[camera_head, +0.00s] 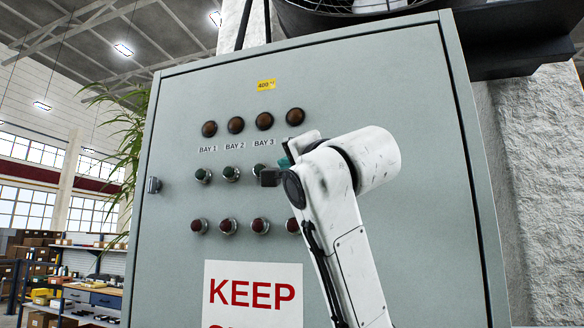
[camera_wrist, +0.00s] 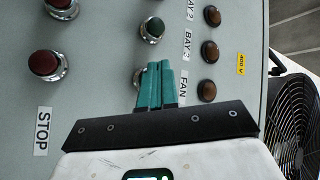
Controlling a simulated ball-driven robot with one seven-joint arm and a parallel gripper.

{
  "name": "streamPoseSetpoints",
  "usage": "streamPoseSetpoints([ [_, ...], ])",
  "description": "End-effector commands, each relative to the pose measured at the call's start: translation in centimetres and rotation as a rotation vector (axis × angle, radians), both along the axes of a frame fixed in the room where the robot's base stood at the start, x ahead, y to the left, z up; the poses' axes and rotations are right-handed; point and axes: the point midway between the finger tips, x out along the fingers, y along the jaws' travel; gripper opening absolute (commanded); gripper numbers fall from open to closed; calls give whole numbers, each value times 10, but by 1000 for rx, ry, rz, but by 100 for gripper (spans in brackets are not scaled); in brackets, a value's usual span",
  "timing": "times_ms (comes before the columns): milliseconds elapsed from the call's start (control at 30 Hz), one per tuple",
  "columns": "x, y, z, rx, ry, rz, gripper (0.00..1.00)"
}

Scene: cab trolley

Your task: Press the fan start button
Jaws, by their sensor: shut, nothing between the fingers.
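The fan start button (camera_wrist: 138,75) is in the wrist view, in the green row in line with the FAN label (camera_wrist: 183,87). Only part of its metal ring shows; the teal fingers cover its cap. My gripper (camera_wrist: 158,68) is shut and empty, its fingertips right in front of that button. I cannot tell whether they touch it or whether it is pressed in. In the head view my gripper (camera_head: 284,162) is at the panel, right of the BAY 3 green button (camera_head: 259,170); the fan button is hidden behind it there.
The grey cabinet (camera_head: 380,95) carries brown lamps (camera_head: 264,121) above and red buttons (camera_head: 260,225) below. A red STOP button (camera_wrist: 50,65) is beside the gripper in the wrist view. A fan (camera_wrist: 300,120) is mounted above the cabinet. A KEEP sign (camera_head: 253,295) is low on the door.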

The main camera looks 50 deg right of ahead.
Motion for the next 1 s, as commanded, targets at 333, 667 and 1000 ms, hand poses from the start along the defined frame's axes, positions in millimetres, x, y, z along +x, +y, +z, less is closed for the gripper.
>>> streamPoseSetpoints([
  [333, 3, -8, 0, 1, 1, 1, 0],
  [667, 3, -8, 0, 0, 1, -1, 0],
  [1000, 4, -11, 0, 0, 0, 0, 0],
])
